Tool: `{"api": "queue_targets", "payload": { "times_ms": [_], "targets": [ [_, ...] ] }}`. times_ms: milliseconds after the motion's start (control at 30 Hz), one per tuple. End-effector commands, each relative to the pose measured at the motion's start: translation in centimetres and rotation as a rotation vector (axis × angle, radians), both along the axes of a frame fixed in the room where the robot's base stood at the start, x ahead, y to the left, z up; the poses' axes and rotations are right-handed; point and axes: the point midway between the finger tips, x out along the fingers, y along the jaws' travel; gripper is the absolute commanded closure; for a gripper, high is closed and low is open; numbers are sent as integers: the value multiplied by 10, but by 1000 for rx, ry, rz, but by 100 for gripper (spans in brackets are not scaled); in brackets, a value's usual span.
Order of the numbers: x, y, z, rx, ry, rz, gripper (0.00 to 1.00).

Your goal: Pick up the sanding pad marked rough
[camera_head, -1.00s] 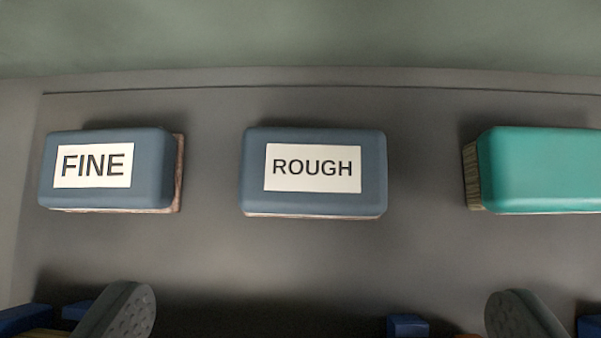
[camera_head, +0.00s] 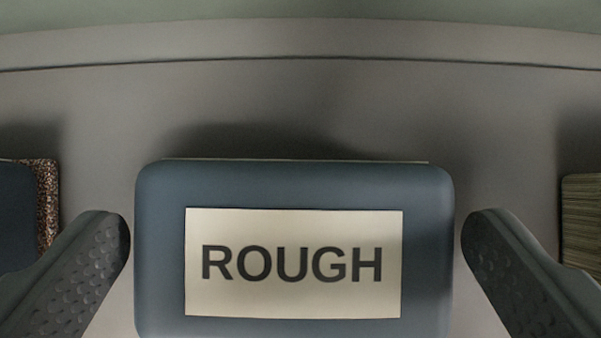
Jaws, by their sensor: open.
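The sanding pad marked ROUGH (camera_head: 165,250) is a blue-grey rounded block with a cream label, lying on the grey surface in the lower middle of the view. Its bottom edge runs out of the picture. My gripper (camera_head: 296,235) is open, with one dark textured finger on each side of the pad. A narrow gap shows between each fingertip and the pad's side, so neither seems to touch it.
Part of another dark blue pad (camera_head: 15,220) with a speckled brown underside is at the left edge. A striped, bristle-like block (camera_head: 582,215) is at the right edge. The grey surface (camera_head: 300,100) behind the pad is clear up to a raised rim.

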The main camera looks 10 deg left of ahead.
Motion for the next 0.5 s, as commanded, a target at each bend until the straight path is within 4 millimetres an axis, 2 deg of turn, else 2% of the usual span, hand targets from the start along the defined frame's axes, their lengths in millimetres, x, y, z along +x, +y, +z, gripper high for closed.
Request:
{"api": "queue_targets", "payload": {
  "times_ms": [100, 367, 400, 500],
  "targets": [
    [6, 3, -14, -1, 3, 1, 0],
    [8, 3, -15, -2, 2, 2, 0],
    [8, 3, -15, -2, 2, 2, 11],
    [8, 3, -15, -1, 2, 1, 34]
  ]
}}
